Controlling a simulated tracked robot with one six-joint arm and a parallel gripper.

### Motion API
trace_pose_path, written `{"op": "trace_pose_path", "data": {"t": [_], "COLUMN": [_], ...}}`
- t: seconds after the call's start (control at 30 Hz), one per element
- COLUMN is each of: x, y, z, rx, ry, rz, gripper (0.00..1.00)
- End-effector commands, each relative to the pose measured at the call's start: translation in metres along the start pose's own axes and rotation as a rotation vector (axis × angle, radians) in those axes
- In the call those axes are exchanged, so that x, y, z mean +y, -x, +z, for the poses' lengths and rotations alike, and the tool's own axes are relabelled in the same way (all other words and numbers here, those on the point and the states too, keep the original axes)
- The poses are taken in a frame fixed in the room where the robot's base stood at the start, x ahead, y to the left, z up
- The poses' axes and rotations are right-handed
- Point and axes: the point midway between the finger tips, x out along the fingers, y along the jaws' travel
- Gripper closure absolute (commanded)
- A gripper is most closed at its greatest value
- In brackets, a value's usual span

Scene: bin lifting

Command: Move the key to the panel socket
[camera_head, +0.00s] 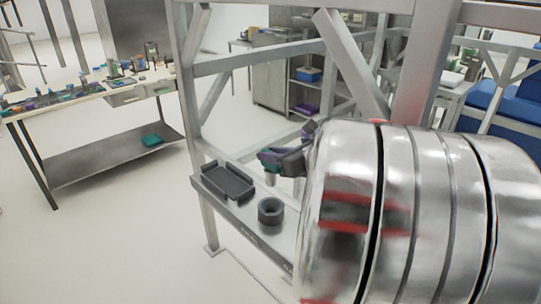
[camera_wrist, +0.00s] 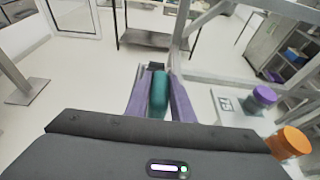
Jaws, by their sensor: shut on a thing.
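My gripper (camera_wrist: 157,78) shows in the wrist view with its two purple fingers shut on a teal rounded piece (camera_wrist: 159,95), which I take to be the key. A small dark part shows at its far end. In the head view my gripper (camera_head: 268,160) is beside the large metal drum, above the narrow shelf; the key cannot be made out clearly there. No panel socket can be identified with certainty in either view.
A shiny ribbed metal drum (camera_head: 430,210) fills the right of the head view. A dark tray (camera_head: 228,181) and dark ring (camera_head: 270,211) are on the shelf. A grey metal frame (camera_head: 245,62) stands behind. An orange cylinder (camera_wrist: 291,143) and purple-topped one (camera_wrist: 264,96) are at right.

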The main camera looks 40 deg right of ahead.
Motion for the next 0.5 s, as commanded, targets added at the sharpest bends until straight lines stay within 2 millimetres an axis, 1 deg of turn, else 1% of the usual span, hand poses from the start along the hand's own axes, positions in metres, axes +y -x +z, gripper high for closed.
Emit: {"op": "trace_pose_path", "data": {"t": [0.27, 0.5], "x": [0.002, 0.002], "y": [-0.002, -0.007], "z": [-0.002, -0.014], "rx": [-0.001, 0.000], "ry": [0.002, 0.000], "rz": [0.005, 0.006], "gripper": [1.00, 1.00]}}
